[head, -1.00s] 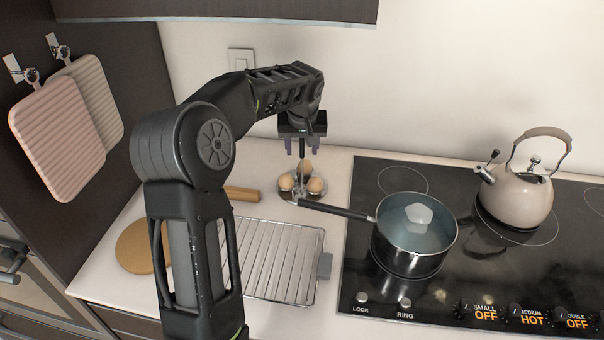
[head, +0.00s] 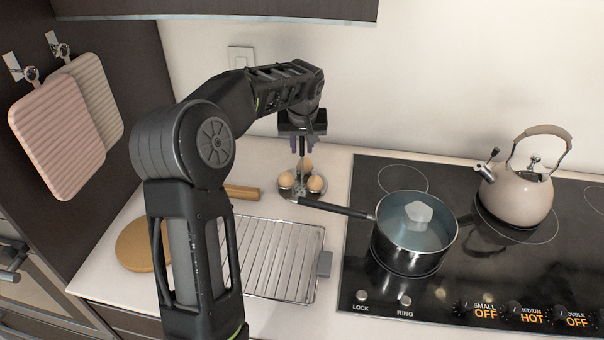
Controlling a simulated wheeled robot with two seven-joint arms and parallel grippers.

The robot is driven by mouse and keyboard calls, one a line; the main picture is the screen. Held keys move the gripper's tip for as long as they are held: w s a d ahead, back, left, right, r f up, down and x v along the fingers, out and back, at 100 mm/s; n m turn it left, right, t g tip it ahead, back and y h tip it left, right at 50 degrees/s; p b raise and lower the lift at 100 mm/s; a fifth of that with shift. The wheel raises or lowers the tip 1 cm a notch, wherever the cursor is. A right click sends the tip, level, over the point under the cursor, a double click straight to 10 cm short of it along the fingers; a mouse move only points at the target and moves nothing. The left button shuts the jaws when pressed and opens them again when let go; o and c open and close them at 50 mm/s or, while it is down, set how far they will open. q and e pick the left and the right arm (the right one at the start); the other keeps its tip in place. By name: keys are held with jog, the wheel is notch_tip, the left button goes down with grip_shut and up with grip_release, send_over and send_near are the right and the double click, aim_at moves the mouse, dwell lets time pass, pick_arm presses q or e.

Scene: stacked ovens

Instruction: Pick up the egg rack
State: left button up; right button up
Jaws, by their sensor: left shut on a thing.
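The egg rack (head: 292,193) is a small round metal stand with an upright central post and several brown eggs around it. It stands on the white counter, left of the cooktop. My left gripper (head: 302,146) points down from above and is shut on the top of the rack's post. The fingers hide the post's upper end. The rack looks upright, and I cannot tell whether its base is clear of the counter. My right gripper is not in view.
A lidded pot (head: 412,240) on the cooktop (head: 500,270) has its handle (head: 333,208) reaching close to the rack. A kettle (head: 515,195) stands behind right. A wire rack tray (head: 285,262) and a round wooden board (head: 138,246) lie in front. The wall is close behind.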

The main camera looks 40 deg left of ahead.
pick_arm(q)
grip_shut()
dwell(0.7)
jog(key=shift+r, duration=0.1)
jog(key=shift+r, duration=0.75)
notch_tip(320, 180, up, 6)
jog(key=shift+f+b, duration=0.25)
jog(key=shift+b, duration=0.25)
jog(key=s+b, duration=0.6)
jog(key=s, duration=1.2)
jog(key=shift+a+f, duration=0.1)
